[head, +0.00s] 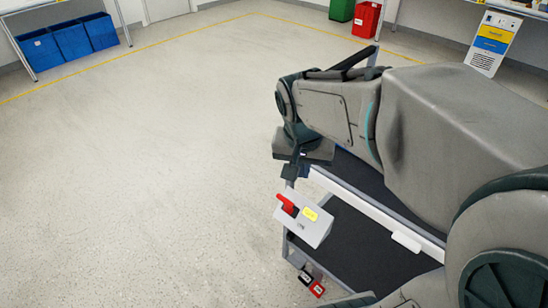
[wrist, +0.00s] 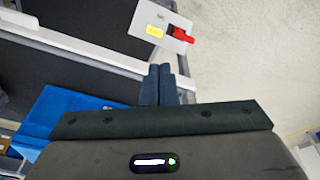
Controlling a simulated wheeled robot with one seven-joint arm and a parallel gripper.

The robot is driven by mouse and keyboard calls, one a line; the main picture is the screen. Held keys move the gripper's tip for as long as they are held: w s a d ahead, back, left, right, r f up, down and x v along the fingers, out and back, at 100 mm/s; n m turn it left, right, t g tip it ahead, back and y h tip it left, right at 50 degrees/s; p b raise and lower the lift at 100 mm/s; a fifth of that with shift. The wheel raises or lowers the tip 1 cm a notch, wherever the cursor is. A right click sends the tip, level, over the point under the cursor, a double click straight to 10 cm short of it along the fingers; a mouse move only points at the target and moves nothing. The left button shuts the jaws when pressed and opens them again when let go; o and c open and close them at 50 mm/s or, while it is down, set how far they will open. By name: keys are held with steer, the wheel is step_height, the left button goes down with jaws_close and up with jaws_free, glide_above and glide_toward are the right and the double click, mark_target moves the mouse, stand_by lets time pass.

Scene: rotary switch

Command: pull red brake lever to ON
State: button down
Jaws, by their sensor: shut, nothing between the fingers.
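The red brake lever (head: 287,204) sits on a pale grey switch box with a yellow label (head: 310,213), fixed at the near corner of a cart. In the wrist view the lever (wrist: 182,35) points right from the box (wrist: 148,20). My gripper (wrist: 159,70) is shut and empty, its two dark fingers side by side. It is just short of the box in the wrist view and apart from the lever. In the head view my wrist hangs above the box; the fingertips are hard to make out there. I cannot read the lever's ON or OFF marking.
The cart has dark shelves (head: 355,245) and a white rail (head: 365,208) close to my gripper. Small red and black parts (head: 312,284) show low on the cart. A blue item (wrist: 65,120) lies beneath my wrist. The floor (head: 130,180) left of the cart is clear.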

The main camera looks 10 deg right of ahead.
mark_target(287, 205)
steer(key=w+a+f+m+h+b, duration=0.1)
steer(key=w+f+m+b, duration=0.5)
steer(key=w+f+b, duration=0.4)
steer(key=x, duration=0.3)
steer(key=shift+a+f, duration=0.35)
steer(key=shift+f, duration=0.05)
steer(key=b+x, duration=0.3)
steer(key=x, duration=0.7)
steer(key=shift+s, duration=0.2)
steer(key=shift+a+f+b, duration=0.1)
steer(key=shift+b, duration=0.25)
steer(key=shift+s+a+h+b, duration=0.15)
steer(key=shift+h+b, duration=0.15)
steer(key=shift+b, duration=0.25)
